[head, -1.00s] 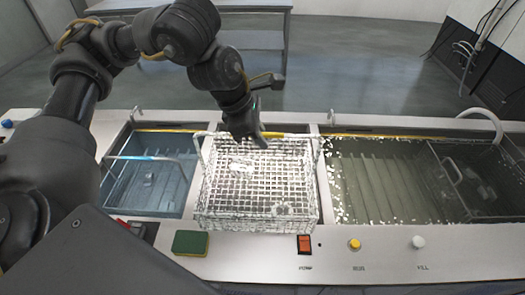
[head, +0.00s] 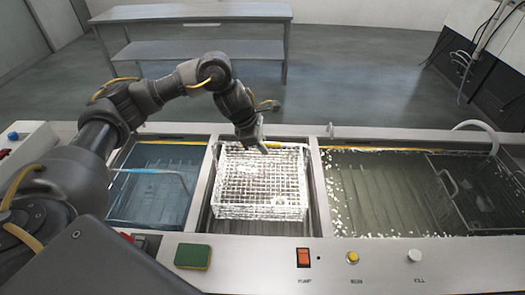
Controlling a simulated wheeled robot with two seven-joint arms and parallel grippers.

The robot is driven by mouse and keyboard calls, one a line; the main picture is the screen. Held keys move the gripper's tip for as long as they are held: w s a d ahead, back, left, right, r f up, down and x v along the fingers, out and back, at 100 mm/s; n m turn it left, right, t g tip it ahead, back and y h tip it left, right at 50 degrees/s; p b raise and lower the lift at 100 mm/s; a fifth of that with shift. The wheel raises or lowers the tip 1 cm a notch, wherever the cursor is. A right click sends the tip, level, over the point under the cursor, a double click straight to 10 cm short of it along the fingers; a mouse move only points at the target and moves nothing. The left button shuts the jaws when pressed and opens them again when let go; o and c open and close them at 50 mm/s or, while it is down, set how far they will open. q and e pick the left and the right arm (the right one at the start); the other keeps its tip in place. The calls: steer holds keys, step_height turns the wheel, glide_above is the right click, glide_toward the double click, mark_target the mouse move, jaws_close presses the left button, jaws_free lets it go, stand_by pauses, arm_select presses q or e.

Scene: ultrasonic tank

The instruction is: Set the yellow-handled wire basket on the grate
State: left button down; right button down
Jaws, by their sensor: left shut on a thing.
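The wire basket (head: 262,190) is in the middle bay, upright and white with foam or glare. Its yellow handle is mostly hidden at the far side, by the gripper. My left gripper (head: 262,147) is shut on that handle at the basket's far edge. The grate is largely hidden under the basket; only a dark strip of the middle bay (head: 262,228) shows in front of it. I cannot tell whether the basket's bottom touches the grate. My right gripper is out of view.
A tank of bluish liquid (head: 150,205) with a blue-handled basket (head: 150,171) is on the left. A foamy tank (head: 375,195) is on the right, with a wire rack (head: 475,190). A green sponge (head: 192,256), an orange switch (head: 303,257) and knobs (head: 353,257) line the front.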

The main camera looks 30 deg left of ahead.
arm_select(q)
steer(key=shift+w+f, duration=0.1)
steer(key=shift+w, duration=0.05)
step_height(320, 180, down, 3)
steer(key=shift+a+f+p, duration=0.1)
steer(key=shift+f+p, duration=0.05)
steer(key=shift+p, duration=1.05)
steer(key=c, duration=1.5)
jaws_free()
steer(key=shift+o, duration=0.2)
steer(key=b+v, duration=0.2)
steer(key=v, duration=1)
